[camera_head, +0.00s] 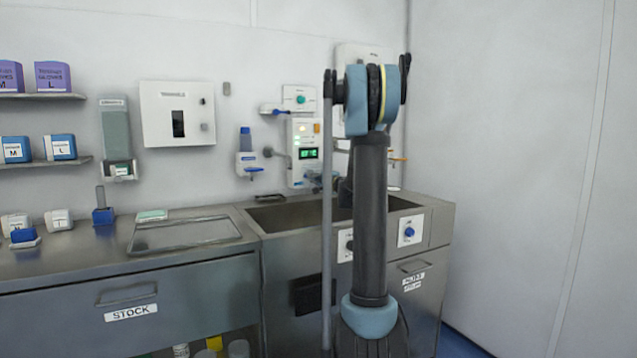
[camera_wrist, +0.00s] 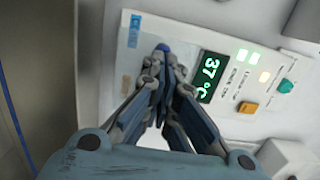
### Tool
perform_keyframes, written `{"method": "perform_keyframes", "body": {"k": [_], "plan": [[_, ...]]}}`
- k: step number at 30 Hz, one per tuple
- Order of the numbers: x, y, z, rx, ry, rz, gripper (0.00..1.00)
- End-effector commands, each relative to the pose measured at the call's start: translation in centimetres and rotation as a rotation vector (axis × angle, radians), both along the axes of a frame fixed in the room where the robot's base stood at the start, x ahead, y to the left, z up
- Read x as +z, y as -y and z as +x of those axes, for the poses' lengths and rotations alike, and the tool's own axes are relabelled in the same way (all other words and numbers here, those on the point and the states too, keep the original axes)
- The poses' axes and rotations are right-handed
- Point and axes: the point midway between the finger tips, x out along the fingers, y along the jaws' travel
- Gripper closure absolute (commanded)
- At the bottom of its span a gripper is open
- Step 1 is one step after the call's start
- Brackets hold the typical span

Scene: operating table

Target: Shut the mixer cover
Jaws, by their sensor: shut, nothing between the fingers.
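The mixer unit is a white wall panel (camera_head: 302,135) above the back of the sink. It has a green display and an orange button. In the wrist view the panel (camera_wrist: 233,126) fills the upper middle, rotated, and its display reads 37 °C. I cannot make out a separate cover or how far it stands open. My gripper (camera_wrist: 162,62) is shut and empty, with its fingertips in front of the panel beside the display. A small blue part shows at the tips; contact is unclear.
A steel sink (camera_head: 275,216) lies below the panel. A blue-capped dispenser (camera_head: 246,160) is on the wall to its left. A tray (camera_head: 185,236) lies on the counter farther left. Another white wall box stands partly behind my arm. The wall at right is bare.

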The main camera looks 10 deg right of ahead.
Motion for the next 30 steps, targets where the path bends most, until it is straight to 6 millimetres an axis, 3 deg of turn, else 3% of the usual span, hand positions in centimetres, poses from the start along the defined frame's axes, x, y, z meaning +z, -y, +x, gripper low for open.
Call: {"method": "perform_keyframes", "body": {"k": [11,19,30], "plan": [[0.0,-0.1,0.2,0.000,0.000,0.000,1.00],[0.0,-1.7,0.9,0.002,-0.001,0.000,1.00],[0.0,-1.6,0.7,0.001,-0.001,0.000,1.00]]}}
